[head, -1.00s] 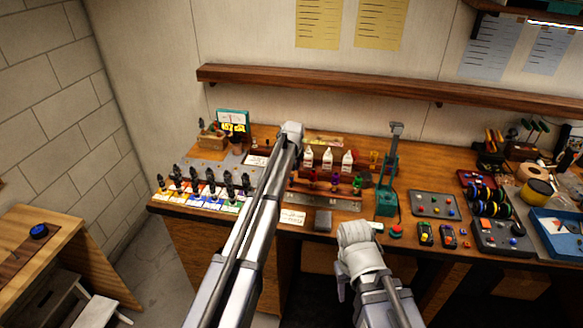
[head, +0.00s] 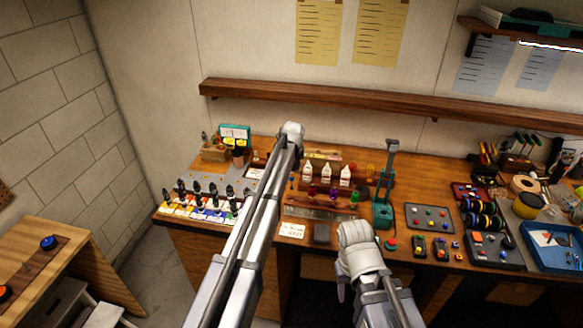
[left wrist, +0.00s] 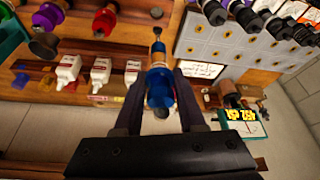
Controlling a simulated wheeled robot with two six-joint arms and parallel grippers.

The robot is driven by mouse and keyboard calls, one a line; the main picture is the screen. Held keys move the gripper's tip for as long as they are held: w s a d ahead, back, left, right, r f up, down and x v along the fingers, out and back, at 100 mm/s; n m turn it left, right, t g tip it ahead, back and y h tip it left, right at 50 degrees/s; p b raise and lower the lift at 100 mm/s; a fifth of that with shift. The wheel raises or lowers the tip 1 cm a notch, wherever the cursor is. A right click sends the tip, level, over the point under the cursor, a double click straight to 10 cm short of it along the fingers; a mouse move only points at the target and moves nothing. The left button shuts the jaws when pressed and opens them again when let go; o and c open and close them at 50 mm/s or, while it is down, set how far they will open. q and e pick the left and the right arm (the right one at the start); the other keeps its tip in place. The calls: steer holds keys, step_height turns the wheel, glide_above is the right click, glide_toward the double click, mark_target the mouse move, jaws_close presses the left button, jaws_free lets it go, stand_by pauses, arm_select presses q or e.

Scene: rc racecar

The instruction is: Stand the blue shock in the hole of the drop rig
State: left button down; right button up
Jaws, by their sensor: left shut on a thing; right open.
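The blue shock (left wrist: 160,88) is between the two dark fingers of my left gripper (left wrist: 158,72) in the left wrist view, its thin end pointing away from the palm. My left gripper is shut on it, above the bench; in the head view my left arm hides gripper and shock. A green stand with a tall post (head: 384,190), seemingly the drop rig, stands on the bench right of my left arm. Its hole cannot be made out. My right gripper (head: 358,245) is low in front of the bench, apart from the rig; its fingers are hard to make out.
A wooden rack with coloured shocks (head: 320,208) and white bottles (head: 326,174) stand left of the green stand. Several dark shocks (head: 205,195) stand at the bench's left end. A button tray (head: 429,217) and a blue tray (head: 553,246) lie to the right. A wall shelf (head: 330,104) runs behind.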

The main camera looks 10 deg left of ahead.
arm_select(q)
steer(key=shift+r+p, duration=2.8)
steer(key=shift+r, duration=0.2)
steer(key=shift+f, duration=0.1)
